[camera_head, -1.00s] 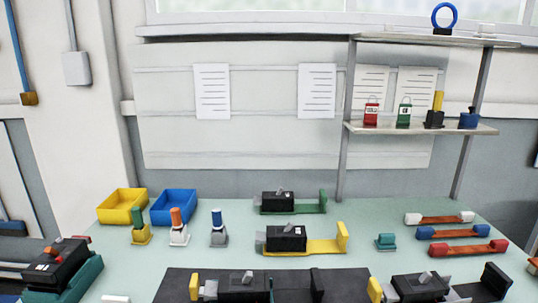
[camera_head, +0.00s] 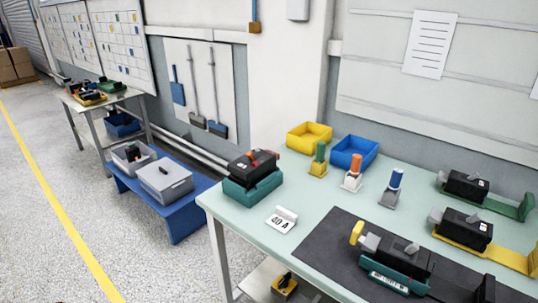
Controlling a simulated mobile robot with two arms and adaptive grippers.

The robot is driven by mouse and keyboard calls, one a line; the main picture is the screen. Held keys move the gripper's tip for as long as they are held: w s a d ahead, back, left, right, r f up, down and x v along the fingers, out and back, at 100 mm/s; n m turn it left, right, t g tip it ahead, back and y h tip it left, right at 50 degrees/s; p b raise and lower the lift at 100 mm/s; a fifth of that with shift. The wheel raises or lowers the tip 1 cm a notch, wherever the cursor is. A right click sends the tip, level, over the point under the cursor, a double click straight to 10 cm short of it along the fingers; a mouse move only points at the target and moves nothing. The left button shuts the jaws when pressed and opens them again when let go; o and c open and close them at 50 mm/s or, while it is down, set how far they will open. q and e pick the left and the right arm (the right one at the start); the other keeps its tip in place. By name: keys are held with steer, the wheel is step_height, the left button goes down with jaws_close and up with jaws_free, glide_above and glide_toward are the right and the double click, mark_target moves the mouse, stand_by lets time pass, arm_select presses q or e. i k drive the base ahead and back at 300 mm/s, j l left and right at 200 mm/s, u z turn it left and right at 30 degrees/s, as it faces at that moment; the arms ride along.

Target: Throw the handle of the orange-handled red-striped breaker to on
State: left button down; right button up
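A black breaker (camera_head: 250,166) with a small reddish-orange part on top sits in a teal cradle (camera_head: 252,190) at the near left corner of the green-topped table. Whether it carries a red stripe, and which way its handle points, is too small to tell. Another black breaker (camera_head: 400,252) with a grey handle sits in a teal holder on the dark mat (camera_head: 335,235). Two more black breakers, one in a green holder (camera_head: 512,207) and one in a yellow holder (camera_head: 508,257), stand at the right. Neither of my grippers is in view.
Yellow (camera_head: 309,135) and blue (camera_head: 354,152) bins stand at the table's back. A white label (camera_head: 281,220) lies at its front. A blue bench (camera_head: 183,217) with grey boxes and a farther table (camera_head: 98,97) are at left. The floor (camera_head: 50,220) at left is clear.

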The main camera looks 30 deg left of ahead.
mark_target(250, 154)
steer(key=u, duration=1.15)
